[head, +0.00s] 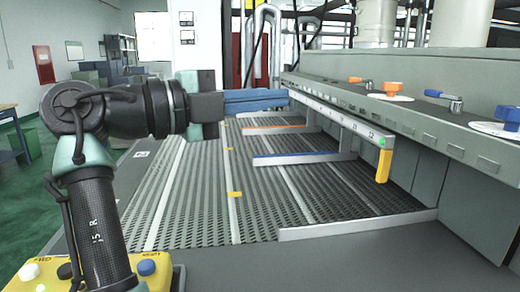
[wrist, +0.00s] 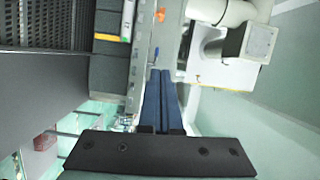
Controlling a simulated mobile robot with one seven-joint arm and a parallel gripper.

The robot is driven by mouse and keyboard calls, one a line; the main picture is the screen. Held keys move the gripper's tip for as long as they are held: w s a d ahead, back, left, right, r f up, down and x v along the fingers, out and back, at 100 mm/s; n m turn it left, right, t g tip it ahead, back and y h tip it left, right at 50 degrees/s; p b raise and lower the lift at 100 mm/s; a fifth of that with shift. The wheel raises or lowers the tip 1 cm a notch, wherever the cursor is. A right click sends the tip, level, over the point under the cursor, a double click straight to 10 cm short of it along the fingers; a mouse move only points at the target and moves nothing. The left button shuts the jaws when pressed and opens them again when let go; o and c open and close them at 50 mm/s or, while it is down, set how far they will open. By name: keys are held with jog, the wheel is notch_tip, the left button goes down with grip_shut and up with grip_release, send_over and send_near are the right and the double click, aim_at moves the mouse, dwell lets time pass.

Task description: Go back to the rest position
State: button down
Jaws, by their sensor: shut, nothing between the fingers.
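My gripper (head: 284,98) reaches out to the right at the end of my dark arm in the head view. Its blue fingers are together and hold nothing. The fingertips are in front of the far end of the numbered grey rail, and I cannot tell the gap between them. In the wrist view the two blue fingers of my gripper (wrist: 160,72) lie side by side, pointing up the picture.
A perforated grey table (head: 190,190) lies below, with metal dividers, one blue-topped (head: 300,158) and one orange-topped (head: 272,130). The numbered rail (head: 335,117) ends in a yellow handle (head: 383,166). Orange (head: 393,88) and blue (head: 509,115) knobs sit on the ledge at right.

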jog(key=w+d+f+n+t+y, duration=0.2)
jog(key=w+d+n+t+y, duration=0.1)
jog(key=n, duration=0.3)
jog(key=s+a+r+n+t+y, duration=0.1)
jog(key=s+r+n+t+y, duration=0.45)
jog(key=s+n+t, duration=0.45)
jog(key=s+a+r+n+t+y, duration=0.2)
jog(key=s+r+n+t+y, duration=0.3)
jog(key=s+n, duration=0.5)
notch_tip(320, 180, up, 14)
jog(key=n+y+p, duration=0.2)
jog(key=n+p, duration=0.1)
jog(key=p, duration=1.1)
jog(key=shift+w+r+t, duration=0.15)
jog(key=shift+w+t, duration=0.05)
jog(key=shift+t, duration=0.1)
